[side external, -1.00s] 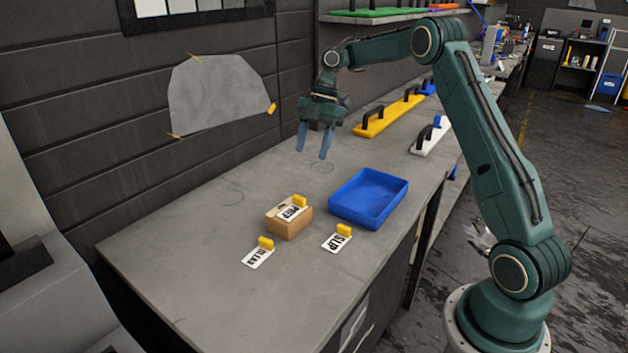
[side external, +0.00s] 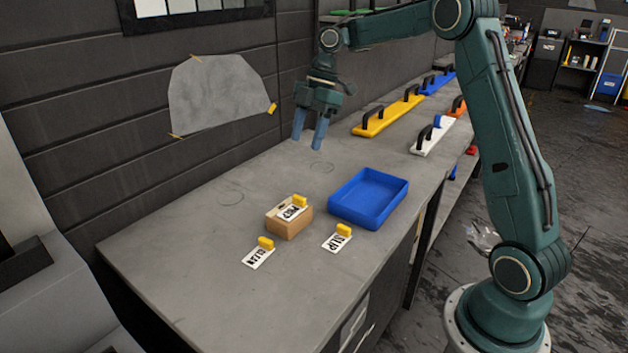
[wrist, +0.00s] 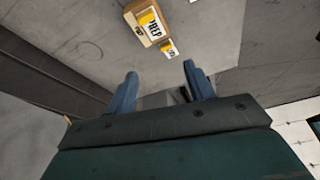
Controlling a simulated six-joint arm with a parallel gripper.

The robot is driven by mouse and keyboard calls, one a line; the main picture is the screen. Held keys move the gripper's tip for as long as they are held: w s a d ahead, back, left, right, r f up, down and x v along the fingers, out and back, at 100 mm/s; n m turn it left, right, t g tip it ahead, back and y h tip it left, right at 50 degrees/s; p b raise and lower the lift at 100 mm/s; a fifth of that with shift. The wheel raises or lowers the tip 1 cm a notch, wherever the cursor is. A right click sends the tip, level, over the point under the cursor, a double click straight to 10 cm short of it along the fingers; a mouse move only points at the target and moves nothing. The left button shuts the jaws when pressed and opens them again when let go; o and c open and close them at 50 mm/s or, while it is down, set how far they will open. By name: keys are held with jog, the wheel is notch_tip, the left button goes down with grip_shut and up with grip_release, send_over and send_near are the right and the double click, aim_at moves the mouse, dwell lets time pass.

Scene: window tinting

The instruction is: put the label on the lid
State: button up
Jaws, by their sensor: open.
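A small tan box (side external: 287,226) stands on the bench, and a white label with a yellow tab (side external: 292,213) lies on its lid. In the wrist view that label (wrist: 153,29) reads roughly "REP", with part of it cut off. Two more white labels with yellow tabs lie flat on the bench, one in front of the box (side external: 258,257) and one to its right (side external: 336,242). My gripper (side external: 308,143) is open and empty, high above the bench and behind the box, apart from everything. Its open fingers also show in the wrist view (wrist: 160,69).
A blue tray (side external: 342,208) stands right of the box and looks empty. Farther back lie yellow (side external: 388,117), white (side external: 432,137) and blue (side external: 437,83) handled tools. A wall runs along the left. The near bench is clear.

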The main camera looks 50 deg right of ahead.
jog(key=s+a+r+m+t+h, duration=0.1)
jog(key=s+a+r+m, duration=0.35)
jog(key=s, duration=0.25)
jog(key=s+a+r+m+t+h, duration=0.1)
jog(key=s+a+r+m, duration=0.25)
jog(key=s+a, duration=0.25)
jog(key=s+f+m+t+h, duration=0.2)
jog(key=s+f+m, duration=0.2)
jog(key=s, duration=1.2)
jog(key=m, duration=0.3)
jog(key=shift+d+t, duration=0.2)
jog(key=shift+t, duration=0.2)
